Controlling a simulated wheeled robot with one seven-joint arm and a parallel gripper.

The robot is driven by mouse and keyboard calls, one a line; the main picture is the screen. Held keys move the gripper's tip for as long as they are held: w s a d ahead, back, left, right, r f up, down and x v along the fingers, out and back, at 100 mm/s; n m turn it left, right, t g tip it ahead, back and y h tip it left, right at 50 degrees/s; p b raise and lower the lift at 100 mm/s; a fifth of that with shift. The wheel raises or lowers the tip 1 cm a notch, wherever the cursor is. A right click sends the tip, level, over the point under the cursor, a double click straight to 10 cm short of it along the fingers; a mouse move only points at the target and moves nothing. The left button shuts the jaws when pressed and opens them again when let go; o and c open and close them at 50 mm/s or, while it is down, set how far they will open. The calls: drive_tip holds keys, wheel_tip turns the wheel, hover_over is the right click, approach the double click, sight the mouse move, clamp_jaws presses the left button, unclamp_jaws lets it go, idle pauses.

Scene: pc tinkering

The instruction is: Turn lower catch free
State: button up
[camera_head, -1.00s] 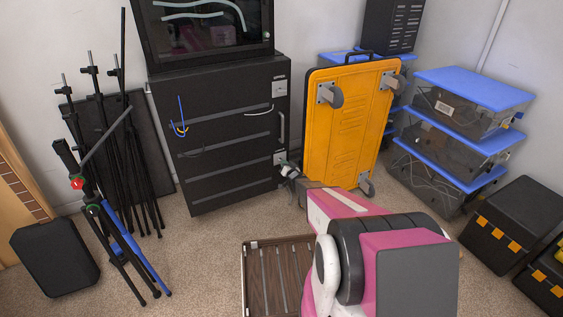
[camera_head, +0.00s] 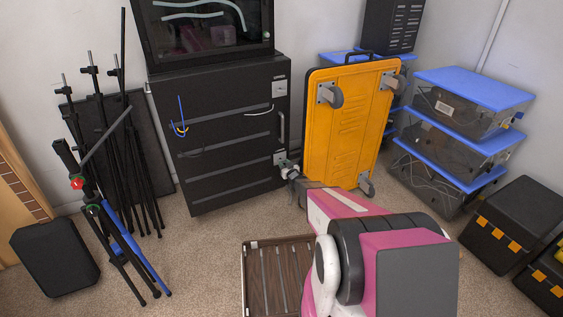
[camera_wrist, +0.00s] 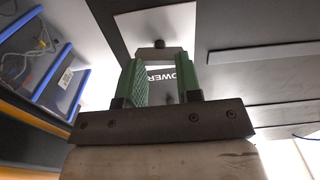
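The lower catch (camera_wrist: 158,50) is a small grey bar with a dark knob on a pale plate (camera_wrist: 181,22) in the wrist view. A label beneath it is partly hidden by a finger and shows "OWER". In the head view the plate (camera_head: 279,158) is at the lower right of the black cabinet (camera_head: 225,150). My gripper (camera_wrist: 160,68) has green ridged fingers standing apart, one on each side of the catch, tips close to its ends. I cannot tell whether they touch it. My gripper (camera_head: 287,169) shows small in the head view, at the cabinet's lower right edge.
A cabinet handle (camera_head: 281,127) and an upper plate (camera_head: 279,88) are above. An orange trolley (camera_head: 345,125) leans close on the right. Clear bins with blue lids (camera_head: 470,87) stand farther right. A brown slatted panel (camera_head: 275,275) lies in front; black stands (camera_head: 110,160) are left.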

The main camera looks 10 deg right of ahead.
drive_tip(key=shift+v, duration=2.95)
drive_tip(key=v, duration=1.1)
wheel_tip(320, 180, up, 9)
drive_tip(key=s+d+m+g+h, duration=0.2)
drive_tip(key=m+g+h, duration=0.2)
drive_tip(key=g+h, duration=0.25)
drive_tip(key=s+a+r+g, duration=0.3)
drive_tip(key=s+r+g, duration=0.2)
drive_tip(key=s, duration=0.5)
drive_tip(key=s+a+r+g, duration=0.3)
drive_tip(key=s+r+g, duration=0.2)
drive_tip(key=s, duration=0.6)
wheel_tip(320, 180, up, 3)
drive_tip(key=shift+a+f+g+y, duration=0.25)
drive_tip(key=shift+a+g+y, duration=0.1)
drive_tip(key=shift+y, duration=0.1)
